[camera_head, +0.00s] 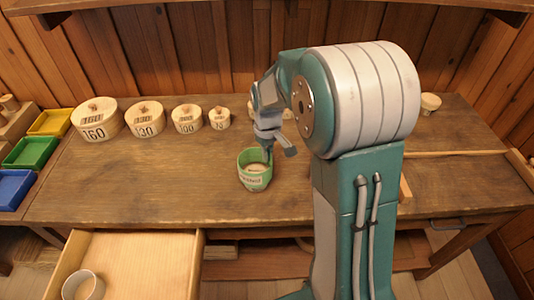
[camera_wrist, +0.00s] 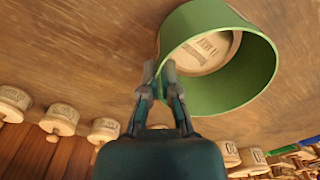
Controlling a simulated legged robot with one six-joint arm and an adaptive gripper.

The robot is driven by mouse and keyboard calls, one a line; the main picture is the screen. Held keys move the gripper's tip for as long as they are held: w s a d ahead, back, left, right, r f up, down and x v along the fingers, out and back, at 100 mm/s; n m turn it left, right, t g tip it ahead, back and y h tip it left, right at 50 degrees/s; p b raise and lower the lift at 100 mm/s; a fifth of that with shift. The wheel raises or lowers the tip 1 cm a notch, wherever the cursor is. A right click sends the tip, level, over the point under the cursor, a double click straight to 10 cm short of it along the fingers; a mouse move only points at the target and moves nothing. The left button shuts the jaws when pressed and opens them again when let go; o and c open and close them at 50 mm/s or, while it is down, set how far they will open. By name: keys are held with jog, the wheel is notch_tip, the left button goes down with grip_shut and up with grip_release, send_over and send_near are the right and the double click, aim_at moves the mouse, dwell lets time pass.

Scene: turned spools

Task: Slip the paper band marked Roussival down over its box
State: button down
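A round wooden box top (camera_wrist: 203,52) shows inside the band in the wrist view, with printing I cannot read surely. The band (camera_wrist: 252,85) is around or above this box; how far down it sits I cannot tell. My gripper (camera_wrist: 160,72) is at the band's edge, its fingers close together and seemingly pinching the wall. In the head view my gripper (camera_head: 269,153) reaches down to the band's right back rim.
Lidded round boxes, one marked 160 (camera_head: 95,122), one 130 (camera_head: 145,121), stand in a row along the back left. Yellow, green (camera_head: 31,151) and blue trays lie at the left edge. An open drawer (camera_head: 140,262) holds a pale ring (camera_head: 84,286). The bench left of the band is clear.

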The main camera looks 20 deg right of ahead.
jog(key=shift+f, duration=0.7)
dwell(0.5)
jog(key=c, duration=0.7)
grip_release()
jog(key=o, duration=0.4)
jog(key=shift+r, duration=0.8)
jog(key=shift+r, duration=3.45)
